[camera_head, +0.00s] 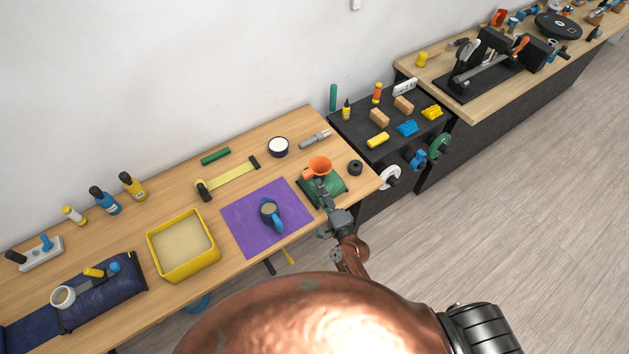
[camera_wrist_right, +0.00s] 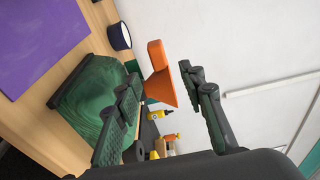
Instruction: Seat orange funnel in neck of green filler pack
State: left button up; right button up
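The orange funnel (camera_head: 318,166) is at the far side of the green filler pack (camera_head: 334,184), near the right end of the wooden table. In the right wrist view the funnel (camera_wrist_right: 158,78) shows beyond and between my fingertips, with the pack (camera_wrist_right: 92,98) to its left. My right gripper (camera_head: 321,193) reaches over the pack from the near side. In the wrist view its two fingers (camera_wrist_right: 160,85) are wide apart with a visible gap around the funnel. The pack's neck and the funnel's lower end are hidden, so I cannot tell whether they meet. My left gripper is out of view.
A black ring (camera_head: 355,167) lies right of the pack. A dark cup with a white top (camera_head: 278,147) and a grey tool (camera_head: 314,140) stand behind. A black side table (camera_head: 365,133) adjoins on the right.

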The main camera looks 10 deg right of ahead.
jog(key=s, duration=0.2)
jog(key=s+d, duration=0.1)
jog(key=s, duration=0.2)
jog(key=shift+s, duration=0.3)
